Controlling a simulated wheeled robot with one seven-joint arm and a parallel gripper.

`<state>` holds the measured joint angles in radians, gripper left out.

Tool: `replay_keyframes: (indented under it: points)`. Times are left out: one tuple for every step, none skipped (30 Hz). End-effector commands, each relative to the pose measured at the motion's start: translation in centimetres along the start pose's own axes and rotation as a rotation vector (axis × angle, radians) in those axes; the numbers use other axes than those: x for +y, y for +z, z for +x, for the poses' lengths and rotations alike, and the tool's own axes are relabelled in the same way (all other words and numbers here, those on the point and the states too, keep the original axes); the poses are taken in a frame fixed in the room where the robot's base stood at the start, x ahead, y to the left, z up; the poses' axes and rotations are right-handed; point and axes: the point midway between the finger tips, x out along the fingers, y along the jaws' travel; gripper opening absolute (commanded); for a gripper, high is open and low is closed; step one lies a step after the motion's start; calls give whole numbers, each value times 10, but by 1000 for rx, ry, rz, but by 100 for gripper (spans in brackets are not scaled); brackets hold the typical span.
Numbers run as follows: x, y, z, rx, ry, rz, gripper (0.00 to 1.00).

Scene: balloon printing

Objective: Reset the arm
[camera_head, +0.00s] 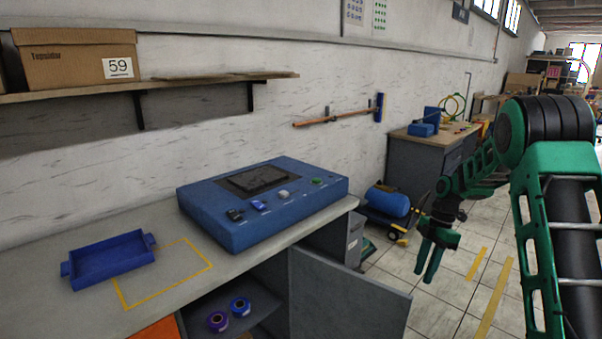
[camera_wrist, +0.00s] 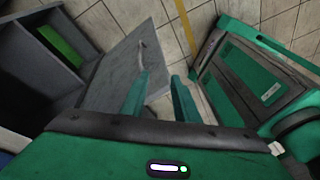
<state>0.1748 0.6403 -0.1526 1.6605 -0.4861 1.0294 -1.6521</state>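My arm is green and black and reaches in from the right in the head view. My gripper (camera_head: 431,262) hangs pointing down over the tiled floor, right of the open cabinet door. In the wrist view my gripper (camera_wrist: 160,90) shows two green fingers spread apart with floor visible between them. Nothing is between the fingers, and they touch nothing.
A grey cabinet door (camera_head: 345,295) stands open below the counter. A blue machine (camera_head: 225,222) and a blue tray (camera_head: 110,258) sit on the counter. Purple and blue rolls (camera_head: 240,306) lie inside the cabinet. A blue tank (camera_head: 387,202) stands behind my gripper. Floor (camera_head: 440,315) nearby is clear.

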Motion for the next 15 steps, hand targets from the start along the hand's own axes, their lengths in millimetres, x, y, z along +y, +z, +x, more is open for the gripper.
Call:
replay_keyframes:
  points:
    - [-14,-2,-16,-12,13,81,28]
    - [-22,-3,-24,-19,20,136,28]
    - [-34,-4,-34,-28,28,208,28]
    - [-43,-4,-40,-34,34,263,28]
    - [-52,-5,-47,-39,41,317,28]
    - [-64,-7,-56,-46,51,389,28]
    - [-73,-8,-62,-50,58,444,28]
    - [-83,-9,-67,-54,66,498,28]
    - [-96,-10,-74,-59,76,571,28]
    - [-105,-11,-79,-62,84,624,28]
    - [-115,-12,-84,-65,93,680,28]
    - [-129,-14,-90,-68,103,751,28]
    - [-139,-16,-94,-70,112,806,28]
    - [-149,-17,-98,-71,121,860,28]
    - [-163,-19,-102,-72,132,931,28]
